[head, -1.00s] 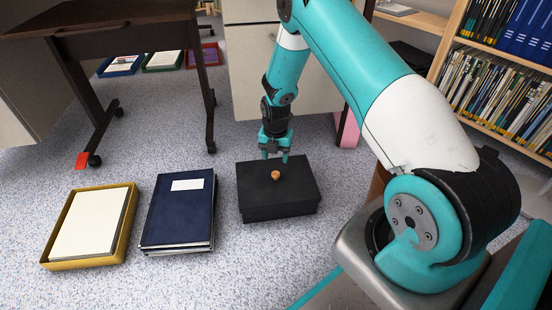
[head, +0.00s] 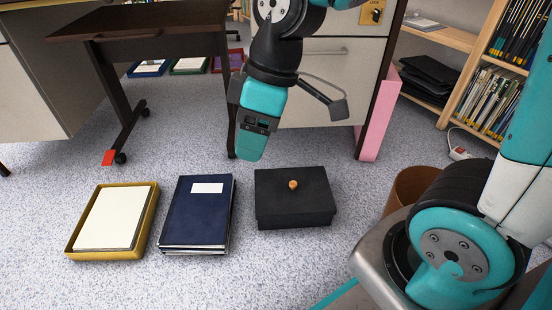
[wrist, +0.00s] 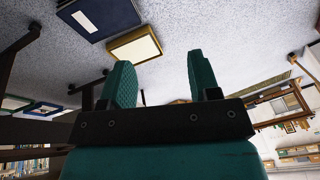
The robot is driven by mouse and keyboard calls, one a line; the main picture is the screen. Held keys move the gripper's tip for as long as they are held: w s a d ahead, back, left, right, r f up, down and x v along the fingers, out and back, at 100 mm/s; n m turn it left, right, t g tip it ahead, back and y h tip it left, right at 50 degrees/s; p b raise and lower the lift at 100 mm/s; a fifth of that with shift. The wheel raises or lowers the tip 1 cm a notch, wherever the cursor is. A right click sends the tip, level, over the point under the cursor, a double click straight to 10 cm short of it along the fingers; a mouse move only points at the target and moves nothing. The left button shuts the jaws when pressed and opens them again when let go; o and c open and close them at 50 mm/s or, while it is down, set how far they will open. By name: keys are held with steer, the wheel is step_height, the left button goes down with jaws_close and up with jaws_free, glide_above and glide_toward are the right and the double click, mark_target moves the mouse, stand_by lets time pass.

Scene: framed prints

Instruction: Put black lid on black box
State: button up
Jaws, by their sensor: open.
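The black box (head: 295,216) stands on the floor right of the blue book stack. The black lid (head: 270,181), with a small orange knob (head: 293,184), lies on top of it and covers the opening. The lid looks flat, with no gap that I can make out. My gripper (head: 250,147) is raised above and left of the box in the head view, apart from the lid. In the wrist view my two teal fingers (wrist: 160,85) are spread with nothing between them. The box and lid do not show clearly in the wrist view.
A yellow tray of paper (head: 152,215) and a dark blue book stack (head: 197,212) lie left of the box. A dark wheeled table (head: 150,30) stands behind. A brown bin (head: 408,185) is at right. Floor in front is clear.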

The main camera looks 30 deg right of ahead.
steer(key=s+a+r+m, duration=0.1)
steer(key=s+r+m, duration=0.1)
steer(key=s, duration=0.7)
steer(key=shift+s+a+r+m+y, duration=0.15)
steer(key=shift+a+r+m+y, duration=0.15)
steer(key=shift+m, duration=0.6)
